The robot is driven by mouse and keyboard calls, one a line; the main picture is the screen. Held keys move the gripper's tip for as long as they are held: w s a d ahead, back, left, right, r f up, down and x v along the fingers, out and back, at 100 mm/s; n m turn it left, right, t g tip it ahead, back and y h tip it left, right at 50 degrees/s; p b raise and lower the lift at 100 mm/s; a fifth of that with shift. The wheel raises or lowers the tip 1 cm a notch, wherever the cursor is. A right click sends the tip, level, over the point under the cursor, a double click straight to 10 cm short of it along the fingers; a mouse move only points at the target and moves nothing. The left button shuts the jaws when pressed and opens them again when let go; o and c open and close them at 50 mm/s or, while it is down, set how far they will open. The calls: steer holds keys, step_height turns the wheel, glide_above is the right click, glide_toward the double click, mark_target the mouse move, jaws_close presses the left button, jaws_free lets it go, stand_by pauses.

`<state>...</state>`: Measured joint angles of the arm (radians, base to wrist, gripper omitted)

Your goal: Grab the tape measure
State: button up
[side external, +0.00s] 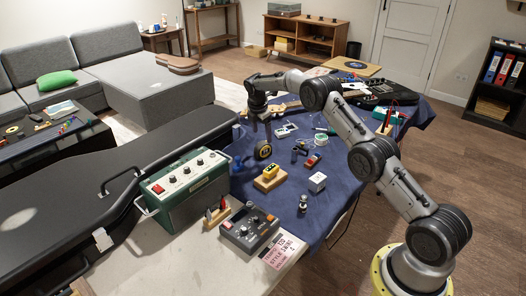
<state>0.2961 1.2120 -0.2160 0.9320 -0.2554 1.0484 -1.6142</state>
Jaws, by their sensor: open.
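A round black thing with a yellow face, which looks like the tape measure (263,151), stands on the blue cloth near the middle of the side external view. My gripper (262,135) points down just above it, at the end of my outstretched arm. The gripper is open. It is too small in the picture to tell whether the fingertips touch the tape measure or reach around it.
A wooden block (266,184) with a yellow thing (271,171) on it lies just in front. A green amplifier box (187,192) stands to the left. A white cube (317,182), a red-handled tool (313,160) and a white-and-green roll (321,140) lie to the right.

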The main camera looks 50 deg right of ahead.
mark_target(263, 143)
steer(key=shift+x, duration=3.5)
steer(key=shift+s+a, duration=0.15)
jaws_close()
